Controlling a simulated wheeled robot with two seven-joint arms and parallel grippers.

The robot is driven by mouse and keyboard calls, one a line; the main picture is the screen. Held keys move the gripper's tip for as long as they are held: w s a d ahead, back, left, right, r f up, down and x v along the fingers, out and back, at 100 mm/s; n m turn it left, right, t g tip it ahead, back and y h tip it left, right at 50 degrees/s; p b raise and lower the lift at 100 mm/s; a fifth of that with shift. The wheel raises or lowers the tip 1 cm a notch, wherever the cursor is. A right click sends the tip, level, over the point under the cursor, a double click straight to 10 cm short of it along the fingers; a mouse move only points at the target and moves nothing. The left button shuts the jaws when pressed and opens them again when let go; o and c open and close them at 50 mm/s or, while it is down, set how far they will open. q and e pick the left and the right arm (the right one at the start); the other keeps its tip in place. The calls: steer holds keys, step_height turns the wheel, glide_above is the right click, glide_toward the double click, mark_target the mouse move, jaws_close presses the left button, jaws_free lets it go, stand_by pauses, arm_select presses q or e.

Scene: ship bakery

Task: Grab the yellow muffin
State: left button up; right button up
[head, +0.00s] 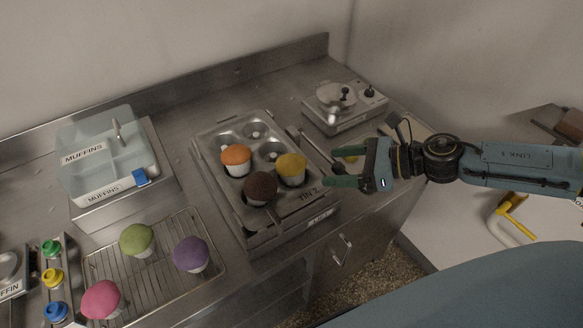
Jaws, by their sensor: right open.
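The yellow muffin (291,168) sits upright in a cup of the muffin tin (214,148) labelled "TIN 2", at the tin's right side. An orange muffin (236,158) and a dark brown muffin (260,188) sit in the same tin. My right gripper (332,166) comes in from the right, open and empty. Its fingers point left toward the yellow muffin, with a gap between fingertips and muffin in the picture. My left gripper is not in view.
Left of the tin are a clear box (84,152) marked "MUFFINS" and a wire rack (153,283) with green, purple and pink muffins. A small scale-like device (345,119) stands at the back right. A dark rod lies between tin and gripper. The counter's right edge is close.

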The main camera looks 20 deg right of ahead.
mark_target(305, 165)
steer(key=shift+p+x, duration=0.8)
steer(key=shift+x, duration=1.4)
steer(key=shift+w+a+p, duration=0.35)
steer(key=shift+w+a, duration=0.05)
steer(key=p+x, duration=0.1)
steer(key=x, duration=0.2)
steer(key=shift+w+a, duration=0.1)
steer(key=shift+w, duration=0.1)
steer(key=shift+w+a+f, duration=0.25)
steer(key=shift+a+f, duration=0.05)
steer(key=c, duration=0.5)
